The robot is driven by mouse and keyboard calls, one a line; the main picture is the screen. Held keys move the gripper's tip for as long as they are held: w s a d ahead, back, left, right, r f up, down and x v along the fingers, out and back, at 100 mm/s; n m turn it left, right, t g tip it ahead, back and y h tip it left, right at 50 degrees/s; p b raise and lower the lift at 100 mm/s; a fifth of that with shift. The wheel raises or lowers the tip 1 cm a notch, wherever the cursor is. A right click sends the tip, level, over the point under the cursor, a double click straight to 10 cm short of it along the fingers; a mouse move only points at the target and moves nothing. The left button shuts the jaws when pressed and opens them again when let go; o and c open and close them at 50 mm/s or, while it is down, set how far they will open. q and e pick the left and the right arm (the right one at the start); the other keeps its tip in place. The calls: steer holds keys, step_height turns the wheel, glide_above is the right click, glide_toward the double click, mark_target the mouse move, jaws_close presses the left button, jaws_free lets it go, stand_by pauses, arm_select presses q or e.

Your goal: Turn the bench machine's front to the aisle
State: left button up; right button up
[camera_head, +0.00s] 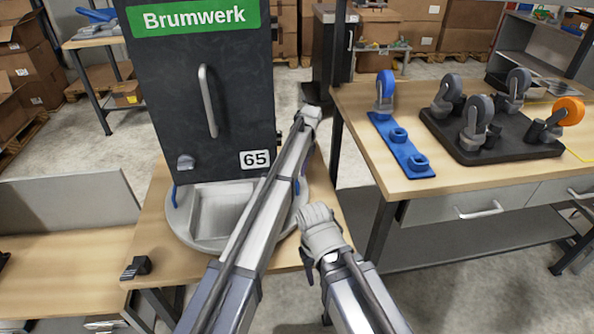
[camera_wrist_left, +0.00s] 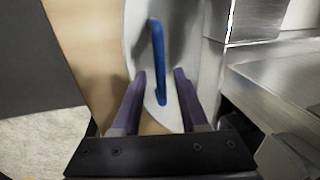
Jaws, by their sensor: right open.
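The bench machine (camera_head: 160,100) is a tall dark cabinet with a green Brumwerk sign, a grey upright handle and a 65 label on the face towards me. It stands on a round grey turntable (camera_head: 180,217). A blue upright handle (camera_head: 174,196) shows at the turntable's left edge. In the left wrist view another blue handle (camera_wrist_left: 157,60) stands between the purple fingers of my left gripper (camera_wrist_left: 160,78), with gaps on both sides. My own arm mostly hides that gripper in the head view. My right gripper (camera_head: 322,234) is low, right of the turntable; its fingers are hard to make out.
A wooden bench (camera_head: 350,105) at right holds a blue plate (camera_head: 402,145) with a caster and a dark tray (camera_head: 510,150) with several casters. A small black block (camera_head: 136,267) lies at the lower left of the machine's table. Boxes stand behind.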

arm_select(q)
steer(key=shift+s+r, duration=0.1)
step_height(320, 180, up, 8)
steer(key=d+p, duration=0.1)
steer(key=p, duration=0.6)
steer(key=shift+d+f+p, duration=0.25)
steer(key=shift+p, duration=0.1)
steer(key=shift+f, duration=0.1)
